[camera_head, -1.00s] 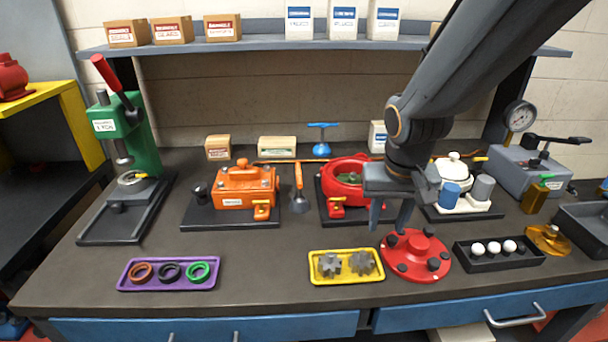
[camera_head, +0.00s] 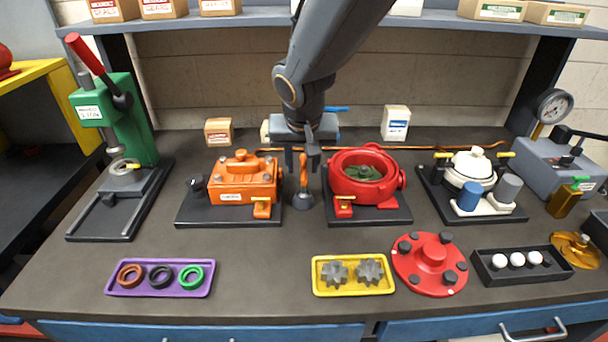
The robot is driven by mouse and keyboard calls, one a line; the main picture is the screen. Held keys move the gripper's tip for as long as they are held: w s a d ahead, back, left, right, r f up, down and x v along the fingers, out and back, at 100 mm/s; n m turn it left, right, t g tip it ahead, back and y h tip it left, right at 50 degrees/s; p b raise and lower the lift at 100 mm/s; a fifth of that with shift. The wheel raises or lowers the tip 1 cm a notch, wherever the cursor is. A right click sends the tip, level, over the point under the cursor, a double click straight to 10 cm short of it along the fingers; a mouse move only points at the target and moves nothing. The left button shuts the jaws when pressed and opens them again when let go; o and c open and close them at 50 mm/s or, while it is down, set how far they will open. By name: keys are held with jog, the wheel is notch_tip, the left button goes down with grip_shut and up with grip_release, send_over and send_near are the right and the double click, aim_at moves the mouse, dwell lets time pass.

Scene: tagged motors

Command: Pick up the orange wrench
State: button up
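The orange wrench (camera_head: 303,178) appears as an upright orange-handled tool on a dark grey foot. It stands on the bench between the orange housing and the red housing. My gripper (camera_head: 302,163) points down over its upper end. The two fingers are open, one on each side of the orange handle in the picture. The handle's top shows in the gap between the fingertips. Whether the fingers touch it or are level with it in depth, I cannot tell.
The orange housing (camera_head: 243,182) stands close on the left and the red housing (camera_head: 365,178) close on the right. A long copper rod (camera_head: 440,147) lies behind. A yellow tray (camera_head: 353,290) with grey gears sits in front. The bench between the purple tray (camera_head: 160,291) and yellow tray is clear.

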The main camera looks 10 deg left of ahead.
aim_at(304, 168)
jog(key=shift+p+x, duration=0.5)
jog(key=shift+x, duration=1.4)
jog(key=shift+d, duration=0.15)
grip_shut()
